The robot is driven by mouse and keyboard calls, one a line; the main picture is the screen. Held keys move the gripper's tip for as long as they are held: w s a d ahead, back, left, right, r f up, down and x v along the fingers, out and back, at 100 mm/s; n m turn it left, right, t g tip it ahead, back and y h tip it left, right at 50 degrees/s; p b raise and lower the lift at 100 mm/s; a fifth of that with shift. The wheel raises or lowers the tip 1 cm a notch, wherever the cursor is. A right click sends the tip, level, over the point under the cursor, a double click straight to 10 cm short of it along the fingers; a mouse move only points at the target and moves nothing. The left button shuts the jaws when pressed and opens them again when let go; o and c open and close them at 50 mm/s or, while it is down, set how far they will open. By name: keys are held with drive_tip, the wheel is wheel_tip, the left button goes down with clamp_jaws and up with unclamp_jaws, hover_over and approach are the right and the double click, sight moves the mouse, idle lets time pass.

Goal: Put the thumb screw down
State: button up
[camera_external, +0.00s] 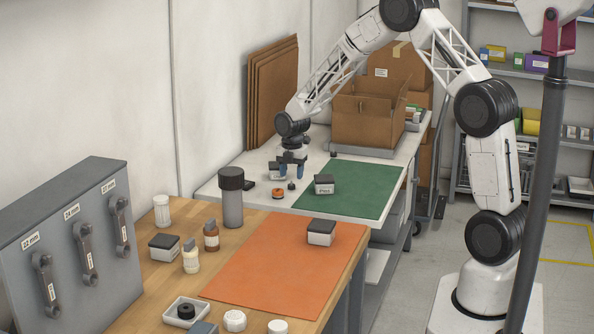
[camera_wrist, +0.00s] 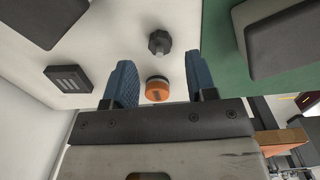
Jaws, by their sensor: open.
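The thumb screw (camera_wrist: 160,42), a dark lobed knob with a short pale stud, lies on the white bench top in the wrist view. It is a small dark shape in the external view (camera_external: 291,186). My gripper (camera_external: 291,172) is above the white bench top, pointing down. In the wrist view its blue fingers (camera_wrist: 158,62) are spread wide with nothing held between them. The thumb screw shows beyond the fingertips, apart from both.
A small black block (camera_external: 249,184) lies to the left. A grey-topped box (camera_external: 324,184) stands on the green mat (camera_external: 365,190). An open cardboard box (camera_external: 368,120) stands behind.

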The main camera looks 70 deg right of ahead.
sight(292, 185)
wheel_tip(292, 185, up, 8)
drive_tip(key=shift+r, duration=0.2)
drive_tip(key=shift+s+a, duration=0.1)
idle(0.7)
drive_tip(key=s+a+r+m+t, duration=0.1)
drive_tip(key=s+a+r+m, duration=0.4)
drive_tip(key=s+a+r, duration=0.5)
drive_tip(key=s+a+r+m, duration=0.4)
drive_tip(key=s+a+r, duration=0.3)
drive_tip(key=a, duration=0.5)
drive_tip(key=s+a+r+m, duration=0.1)
drive_tip(key=s+a+m, duration=0.3)
drive_tip(key=s, duration=0.8)
drive_tip(key=s+a+m+t, duration=0.1)
drive_tip(key=s+a+m, duration=0.4)
drive_tip(key=s, duration=0.8)
drive_tip(key=shift+a+r, duration=0.4)
drive_tip(key=shift+a, duration=1.3)
